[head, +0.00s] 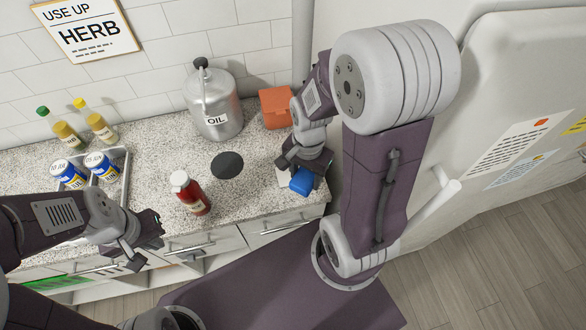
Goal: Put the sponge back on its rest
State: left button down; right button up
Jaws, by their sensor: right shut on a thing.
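The blue sponge (301,181) is between the fingers of my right gripper (304,172), at the right end of the speckled counter near its front edge. My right gripper is shut on it and points downward. A pale piece (282,176) shows just left of the sponge, mostly hidden by the gripper; it may be the sponge rest. I cannot tell whether the sponge touches it. My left gripper (149,241) is open and empty in front of the counter's front edge, far left of the sponge.
On the counter (240,196) stand a red-brown bottle (190,193), a dark round disc (227,165), a metal oil can (213,103) and an orange box (276,107). A tray with blue-and-white cans (102,166) and yellow bottles (99,127) are at left. A white fridge (480,95) stands right.

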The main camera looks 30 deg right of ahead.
jog(key=w+f, duration=0.1)
jog(key=w, duration=0.2)
jog(key=w+f, duration=0.2)
jog(key=w, duration=0.1)
jog(key=w+f, duration=0.2)
jog(key=w, duration=0.1)
jog(key=shift+d+f+p, duration=0.15)
jog(key=shift+d+p, duration=0.1)
jog(key=shift+p, duration=0.05)
notch_tip(320, 180, down, 4)
jog(key=shift+s+r, duration=0.15)
jog(key=shift+r, duration=0.05)
jog(key=shift+w+f, duration=0.2)
jog(key=shift+f, duration=0.05)
jog(key=shift+s, duration=0.1)
jog(key=shift+f, duration=0.2)
jog(key=o, duration=1.3)
jog(key=shift+r, duration=0.1)
